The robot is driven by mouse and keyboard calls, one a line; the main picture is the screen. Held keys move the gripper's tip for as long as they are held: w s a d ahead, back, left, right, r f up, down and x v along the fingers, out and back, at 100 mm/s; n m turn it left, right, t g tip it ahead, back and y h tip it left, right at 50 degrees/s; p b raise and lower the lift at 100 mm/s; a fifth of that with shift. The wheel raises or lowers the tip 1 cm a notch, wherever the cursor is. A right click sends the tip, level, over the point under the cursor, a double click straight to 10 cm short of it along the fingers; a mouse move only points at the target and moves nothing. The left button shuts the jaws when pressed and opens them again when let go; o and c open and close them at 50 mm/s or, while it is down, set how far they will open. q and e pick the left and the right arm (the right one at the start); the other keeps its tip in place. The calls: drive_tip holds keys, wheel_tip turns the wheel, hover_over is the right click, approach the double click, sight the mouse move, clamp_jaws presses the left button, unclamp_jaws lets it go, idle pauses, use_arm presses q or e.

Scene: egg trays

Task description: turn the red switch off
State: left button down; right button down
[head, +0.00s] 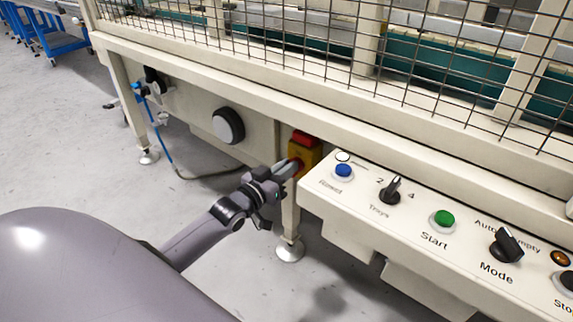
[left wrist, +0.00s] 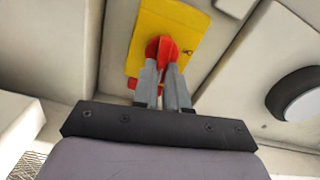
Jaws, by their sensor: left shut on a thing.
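The red switch (left wrist: 163,47) sits on a yellow plate (left wrist: 190,19) in the left wrist view. My left gripper (left wrist: 164,66) is shut on the red switch, with its two grey fingers on either side of the knob. In the head view the yellow switch box (head: 304,155) is mounted on the machine's front leg, left of the control panel. My left gripper (head: 291,169) reaches it from the lower left and hides most of the knob there. The knob's exact angle is hard to tell. My right gripper is in neither view.
A cream control panel (head: 400,240) juts out just right of the switch, with a blue button (head: 343,170), a green button (head: 442,218) and black selector knobs. A round black-and-white dial (head: 228,126) is left of the switch. The floor (head: 80,180) at left is clear.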

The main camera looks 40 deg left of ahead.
use_arm(q)
drive_tip(key=n, duration=0.5)
drive_tip(key=f+n, duration=0.1)
drive_tip(key=n, duration=0.4)
drive_tip(key=a+n, duration=0.1)
drive_tip(key=n, duration=0.4)
drive_tip(key=shift+f+n+p, duration=0.15)
drive_tip(key=shift+n+p, duration=0.15)
drive_tip(key=shift+p, duration=0.05)
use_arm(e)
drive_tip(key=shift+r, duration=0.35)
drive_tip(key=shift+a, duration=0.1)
use_arm(q)
drive_tip(key=shift+n, duration=0.3)
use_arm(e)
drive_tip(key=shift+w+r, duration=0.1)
use_arm(q)
drive_tip(key=c, duration=1.2)
unclamp_jaws()
drive_tip(key=shift+o, duration=0.2)
